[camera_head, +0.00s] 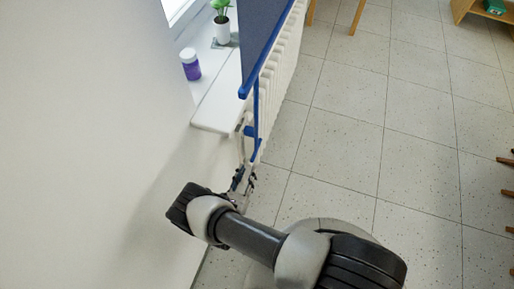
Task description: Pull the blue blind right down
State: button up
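The blue blind (262,32) hangs at the top centre in front of the windowsill and radiator, seen steeply from above. Its brighter blue bottom bar (266,62) runs along the lower edge. A blue pull handle (256,105) hangs below this bar, with a short crosspiece near its lower end. My gripper (245,150) is at the lower part of the handle, with its fingers pointing up the picture. The fingers are small and overlap the handle, so I cannot tell whether they are closed on it or only beside it.
A white windowsill (215,107) holds a purple jar (190,66) and a potted plant (221,25). A white radiator (283,68) stands behind the handle. A pale wall is on the left. The tiled floor (345,130) is open to the right, with wooden furniture at the far edges.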

aim_at(256, 152)
jog(key=b+x, duration=0.1)
jog(key=x, duration=1)
jog(key=shift+w+d+b, duration=0.1)
jog(key=shift+w+b, duration=0.25)
jog(key=shift+w, duration=0.05)
jog(key=shift+c, duration=0.2)
grip_shut()
jog(key=shift+f, duration=0.1)
